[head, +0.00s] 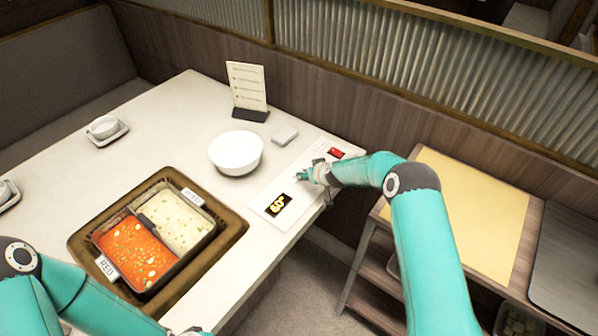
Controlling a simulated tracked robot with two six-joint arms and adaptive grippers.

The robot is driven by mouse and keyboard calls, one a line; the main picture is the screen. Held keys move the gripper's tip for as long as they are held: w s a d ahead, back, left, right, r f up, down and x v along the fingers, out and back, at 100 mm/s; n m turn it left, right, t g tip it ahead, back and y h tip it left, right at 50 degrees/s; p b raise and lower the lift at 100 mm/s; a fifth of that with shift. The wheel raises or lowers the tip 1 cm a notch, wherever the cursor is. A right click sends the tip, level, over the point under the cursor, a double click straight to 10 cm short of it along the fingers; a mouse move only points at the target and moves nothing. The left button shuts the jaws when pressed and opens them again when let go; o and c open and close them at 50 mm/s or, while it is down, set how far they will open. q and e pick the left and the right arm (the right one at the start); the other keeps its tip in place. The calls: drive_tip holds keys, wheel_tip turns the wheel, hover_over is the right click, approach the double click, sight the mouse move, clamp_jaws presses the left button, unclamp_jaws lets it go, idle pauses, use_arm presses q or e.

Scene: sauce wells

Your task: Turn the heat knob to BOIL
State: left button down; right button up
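A white control panel (262,200) runs along the right edge of the table. My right gripper (303,175) is low over the panel between the two displays. The heat knob is not visible; the gripper may be hiding it. I cannot tell whether the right fingers are open or shut on something. No BOIL label is readable. My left gripper (196,331) is at the bottom edge, mostly cut off.
A white bowl (236,152), a small white box (285,136) and a menu stand (247,88) are behind. A cup (103,126) stands far left. A wooden cart (478,205) stands right.

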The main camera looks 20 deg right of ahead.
drive_tip(key=shift+w+a+f, duration=0.1)
drive_tip(key=shift+w+f, duration=0.2)
drive_tip(key=shift+f, duration=0.05)
use_arm(q)
drive_tip(key=shift+w+d+f, duration=0.15)
drive_tip(key=shift+w, duration=0.15)
use_arm(e)
drive_tip(key=shift+a, duration=0.1)
drive_tip(key=shift+a, duration=0.1)
